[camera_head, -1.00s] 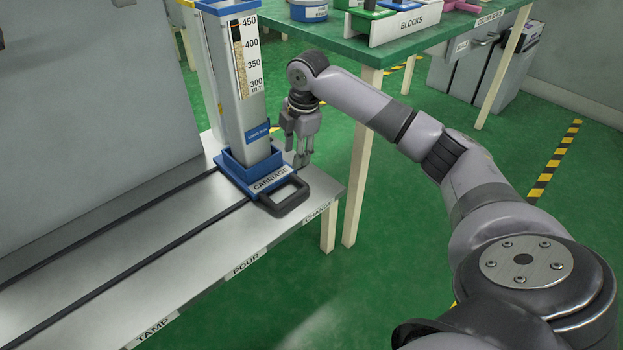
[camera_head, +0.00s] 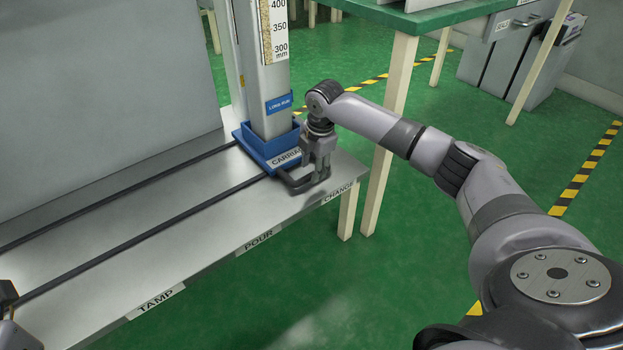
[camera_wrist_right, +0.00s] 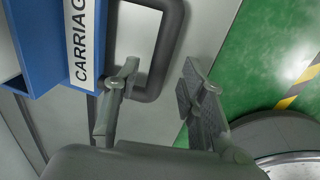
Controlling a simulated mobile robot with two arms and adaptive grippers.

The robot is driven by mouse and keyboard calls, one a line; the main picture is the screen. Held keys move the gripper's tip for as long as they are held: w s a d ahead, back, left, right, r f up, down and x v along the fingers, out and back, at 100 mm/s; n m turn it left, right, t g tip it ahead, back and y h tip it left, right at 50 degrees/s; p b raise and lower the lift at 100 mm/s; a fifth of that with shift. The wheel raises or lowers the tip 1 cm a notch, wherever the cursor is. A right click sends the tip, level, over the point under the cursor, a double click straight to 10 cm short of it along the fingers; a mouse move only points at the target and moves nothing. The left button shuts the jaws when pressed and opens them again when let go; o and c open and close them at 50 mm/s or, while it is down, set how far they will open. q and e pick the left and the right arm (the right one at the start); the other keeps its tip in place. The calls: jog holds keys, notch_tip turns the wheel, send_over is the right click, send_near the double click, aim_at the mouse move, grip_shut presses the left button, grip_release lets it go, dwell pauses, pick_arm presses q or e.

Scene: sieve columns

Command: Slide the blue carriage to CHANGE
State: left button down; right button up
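The blue carriage (camera_head: 259,150) stands near the right end of the metal bench, with a tall grey column (camera_head: 266,90) upright in it. Its dark loop handle (camera_head: 291,184) points to the bench's front edge, close to the CHANGE label (camera_head: 338,193). My right gripper (camera_head: 316,178) is low over the handle. In the right wrist view its open fingers (camera_wrist_right: 158,95) lie either side of the handle's outer bar (camera_wrist_right: 168,45); contact cannot be told. At the lower left edge of the head view a grey and black piece, perhaps my left gripper (camera_head: 8,310), is mostly cut off.
Two dark rails (camera_head: 150,219) run along the bench (camera_head: 130,250). POUR (camera_head: 258,241) and TAMP (camera_head: 156,301) labels line its front edge. A green-topped table (camera_head: 430,18) stands behind, with a leg near my right forearm. The bench left of the carriage is clear.

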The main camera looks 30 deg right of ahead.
jog(key=shift+w+f+b, duration=0.25)
jog(key=shift+f+b, duration=0.15)
jog(key=shift+f, duration=0.85)
jog(key=shift+c, duration=0.3)
grip_shut()
